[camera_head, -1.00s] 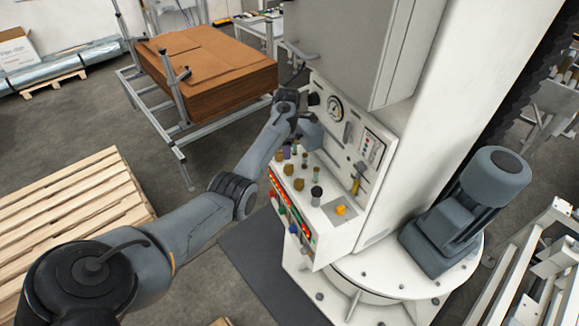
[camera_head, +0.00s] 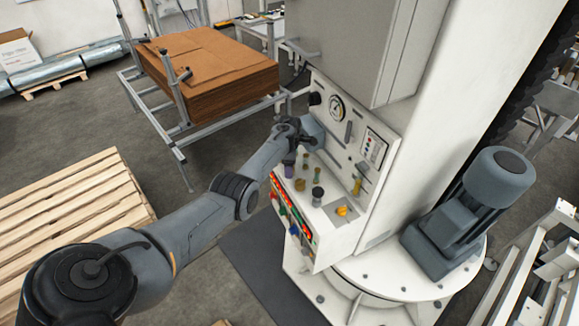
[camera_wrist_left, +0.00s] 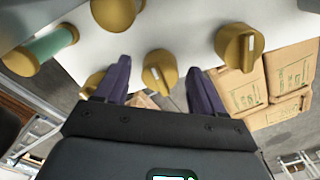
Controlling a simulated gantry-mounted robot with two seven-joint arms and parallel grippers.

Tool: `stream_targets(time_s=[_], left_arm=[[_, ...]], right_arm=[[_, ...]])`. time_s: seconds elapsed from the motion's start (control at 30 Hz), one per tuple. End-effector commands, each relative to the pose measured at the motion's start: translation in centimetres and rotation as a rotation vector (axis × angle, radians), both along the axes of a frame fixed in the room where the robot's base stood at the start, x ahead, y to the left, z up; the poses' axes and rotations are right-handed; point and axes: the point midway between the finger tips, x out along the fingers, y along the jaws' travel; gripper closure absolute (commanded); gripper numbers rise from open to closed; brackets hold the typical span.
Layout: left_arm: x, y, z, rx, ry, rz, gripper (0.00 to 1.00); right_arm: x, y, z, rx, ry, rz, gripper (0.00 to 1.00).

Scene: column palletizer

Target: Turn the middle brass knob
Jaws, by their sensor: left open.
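Several brass knobs stand on the white control panel (camera_head: 333,229). In the left wrist view, a brass knob with a pale mark (camera_wrist_left: 160,72) appears between my two purple fingertips, with a second marked knob (camera_wrist_left: 240,47) to the right and another (camera_wrist_left: 92,85) partly hidden behind the left finger. My left gripper (camera_wrist_left: 160,85) is open and empty, its fingers spread on both sides of the central knob; contact cannot be told. In the head view my left gripper (camera_head: 289,170) points down at the panel's far-left end, hiding some knobs; a brass knob (camera_head: 300,185) shows beside it.
Green-and-brass posts (camera_wrist_left: 50,45) stand close by on the panel. A black knob (camera_head: 318,194) and a yellow control (camera_head: 342,211) are nearer the viewer. An upright panel with a gauge (camera_head: 336,108) rises behind. A wooden pallet (camera_head: 75,225) lies on the floor at left.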

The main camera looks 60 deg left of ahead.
Motion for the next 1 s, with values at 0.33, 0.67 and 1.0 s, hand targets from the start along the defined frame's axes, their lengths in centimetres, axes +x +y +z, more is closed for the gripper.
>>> stream_targets(time_s=[0.33,0.67,1.0], left_arm=[[0.00,0.00,0.02,0.000,0.000,0.000,0.51],[-0.01,-0.01,0.02,0.000,0.000,-0.002,0.87],[0.01,-0.01,0.10,0.000,0.000,-0.093,0.87]], right_arm=[[-0.02,-0.22,-0.02,-0.009,0.000,0.005,0.57],[-0.02,-0.24,-0.02,-0.010,0.001,0.006,0.57],[0.00,-0.08,0.27,-0.004,0.000,0.002,0.57]])
